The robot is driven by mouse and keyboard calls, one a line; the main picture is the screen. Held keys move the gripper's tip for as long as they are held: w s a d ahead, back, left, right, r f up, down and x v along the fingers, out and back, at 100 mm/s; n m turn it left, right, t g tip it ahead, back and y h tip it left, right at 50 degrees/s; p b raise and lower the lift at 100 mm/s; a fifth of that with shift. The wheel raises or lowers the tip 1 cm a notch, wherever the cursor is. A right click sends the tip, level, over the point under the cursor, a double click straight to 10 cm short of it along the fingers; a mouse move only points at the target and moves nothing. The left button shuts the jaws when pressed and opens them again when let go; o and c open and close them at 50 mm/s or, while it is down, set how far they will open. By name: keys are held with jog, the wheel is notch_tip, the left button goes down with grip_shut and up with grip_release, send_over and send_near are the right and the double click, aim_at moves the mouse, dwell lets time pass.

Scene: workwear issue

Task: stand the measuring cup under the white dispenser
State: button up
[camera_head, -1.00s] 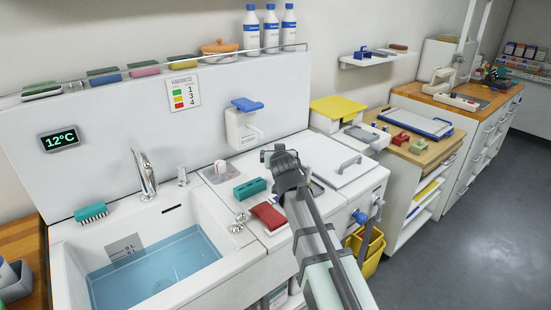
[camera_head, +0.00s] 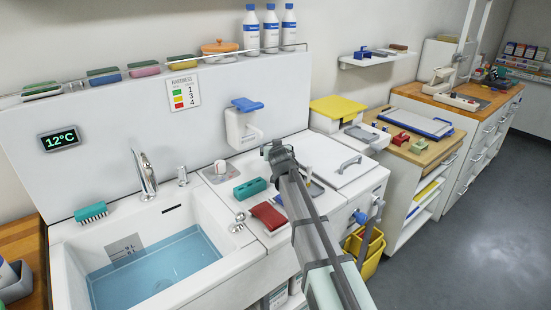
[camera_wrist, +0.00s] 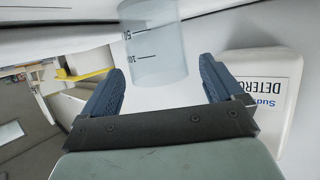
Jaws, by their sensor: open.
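The white dispenser (camera_head: 240,132) with a blue top lever hangs on the back panel above the counter. In the wrist view its white body (camera_wrist: 262,85) with a detergent label is at the right, close beside the right finger. My gripper (camera_head: 268,150) is just in front and right of the dispenser in the head view. In the wrist view my gripper (camera_wrist: 161,75) is open. The clear measuring cup (camera_wrist: 155,50) with dark graduation marks shows between and beyond the fingertips, with gaps either side; one end is cut off. I cannot make the cup out in the head view.
A teal block (camera_head: 250,188) and a red folded cloth (camera_head: 268,216) lie on the counter near my arm. The water-filled sink (camera_head: 160,265) is at the left. A white lid with a grey handle (camera_head: 350,164) is at the right.

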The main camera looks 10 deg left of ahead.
jog(key=shift+x, duration=0.9)
jog(key=shift+s, duration=0.1)
jog(key=shift+c, duration=0.4)
jog(key=c, duration=1)
jog(key=shift+o, duration=0.2)
jog(key=shift+r, duration=0.15)
